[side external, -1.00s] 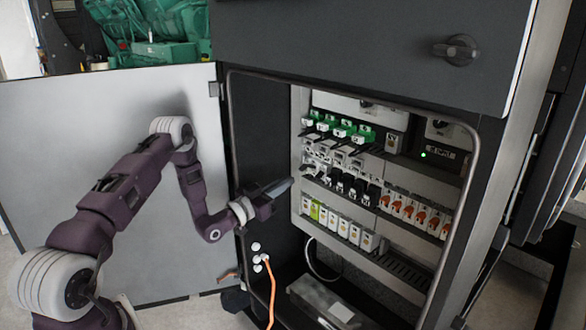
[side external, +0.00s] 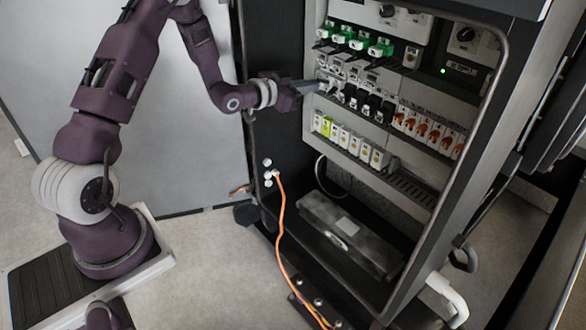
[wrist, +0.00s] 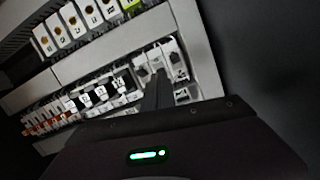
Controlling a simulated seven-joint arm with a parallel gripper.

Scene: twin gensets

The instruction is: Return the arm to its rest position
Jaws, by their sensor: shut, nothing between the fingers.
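My gripper (side external: 322,86) is shut and empty. In the side external view it reaches from the left into the open cabinet, with its fingertips at the left end of the middle row of breakers (side external: 362,102). In the wrist view its dark fingers (wrist: 156,80) are together and point at a white module (wrist: 178,70) in a row; I cannot tell whether they touch it. My arm is bent, its elbow raised at the top of the side external view and partly cut off.
The open cabinet's frame (side external: 486,110) surrounds rows of green-topped, black and orange-marked modules. The grey cabinet door (side external: 180,150) stands behind my arm. An orange cable (side external: 283,235) hangs from the cabinet's front. A grey box (side external: 350,232) lies on the cabinet floor.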

